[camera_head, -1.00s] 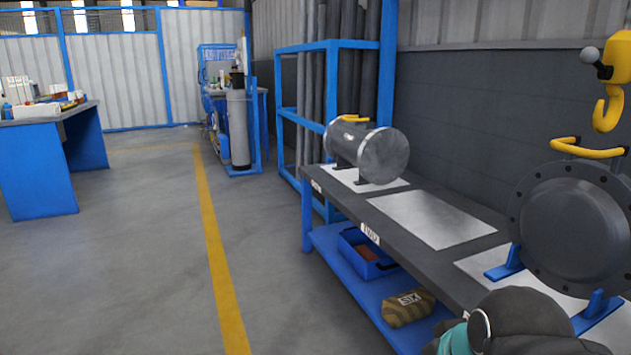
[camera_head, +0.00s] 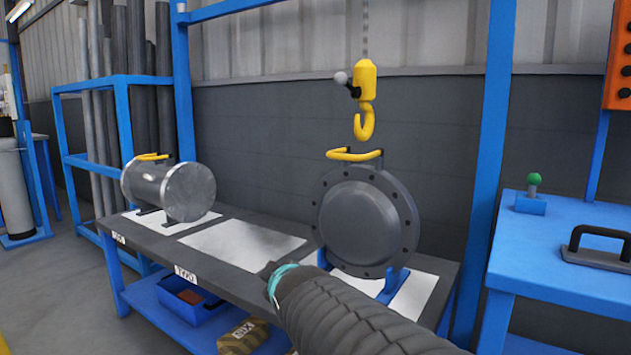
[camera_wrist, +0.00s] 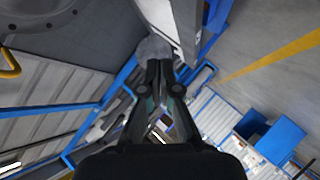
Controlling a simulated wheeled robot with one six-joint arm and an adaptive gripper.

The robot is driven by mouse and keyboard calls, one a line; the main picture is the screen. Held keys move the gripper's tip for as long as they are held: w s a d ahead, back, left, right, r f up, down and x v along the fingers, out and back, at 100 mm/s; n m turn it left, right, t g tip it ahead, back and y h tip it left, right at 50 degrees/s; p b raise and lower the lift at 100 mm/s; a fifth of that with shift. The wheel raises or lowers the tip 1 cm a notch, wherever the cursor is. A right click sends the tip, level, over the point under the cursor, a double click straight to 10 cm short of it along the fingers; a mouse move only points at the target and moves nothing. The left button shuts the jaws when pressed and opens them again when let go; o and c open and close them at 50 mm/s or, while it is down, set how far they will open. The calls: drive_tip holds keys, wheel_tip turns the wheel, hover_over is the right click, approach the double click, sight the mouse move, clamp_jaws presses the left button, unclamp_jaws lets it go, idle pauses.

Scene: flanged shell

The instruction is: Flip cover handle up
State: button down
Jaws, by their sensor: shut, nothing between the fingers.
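The dark round cover (camera_head: 362,222) with bolt holes around its rim stands upright in a blue stand (camera_head: 396,285) on the bench. Its yellow handle (camera_head: 354,154) sits along the top edge and extends to the left. A grey flanged shell (camera_head: 168,190) lies on its side at the bench's far left end, with a small yellow handle on top. In the wrist view my gripper (camera_wrist: 159,64) is shut and empty, apart from the cover. In the head view my arm reaches in front of the cover's lower left, and the fingers are mostly hidden.
A yellow hook (camera_head: 364,122) hangs on a chain just above the cover's handle. A bare metal plate (camera_head: 243,243) lies between shell and cover. The bench (camera_head: 165,249) has a lower blue shelf. A blue table (camera_head: 560,267) with a green-knobbed lever (camera_head: 533,186) stands at right.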

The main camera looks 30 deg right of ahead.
drive_tip(key=w+d+r+n+t+h+b, duration=0.1)
drive_tip(key=w+d+r+n+t+b, duration=0.1)
drive_tip(key=w+d+r+n+t, duration=0.45)
drive_tip(key=w+d+r+n+t+h+b, duration=0.1)
drive_tip(key=w+d+n+b, duration=0.15)
drive_tip(key=d+n, duration=0.45)
drive_tip(key=s+d+f+n+t+y+b, duration=0.1)
drive_tip(key=s+d+n+t+y, duration=0.2)
drive_tip(key=d+n+y, duration=0.4)
drive_tip(key=s+d+f+n+t+y+b, duration=0.25)
drive_tip(key=d+n+y, duration=0.2)
drive_tip(key=n, duration=0.45)
drive_tip(key=w+r+p, duration=0.1)
drive_tip(key=w+r, duration=0.2)
drive_tip(key=r, duration=0.2)
drive_tip(key=w+a+r+t+p, duration=0.1)
drive_tip(key=w+r, duration=0.2)
drive_tip(key=r, duration=0.3)
drive_tip(key=shift+w+r, duration=0.3)
drive_tip(key=shift+w, duration=0.1)
drive_tip(key=shift+s+r+m+h, duration=0.1)
drive_tip(key=shift+r+m+h, duration=0.05)
drive_tip(key=shift+m+h, duration=0.25)
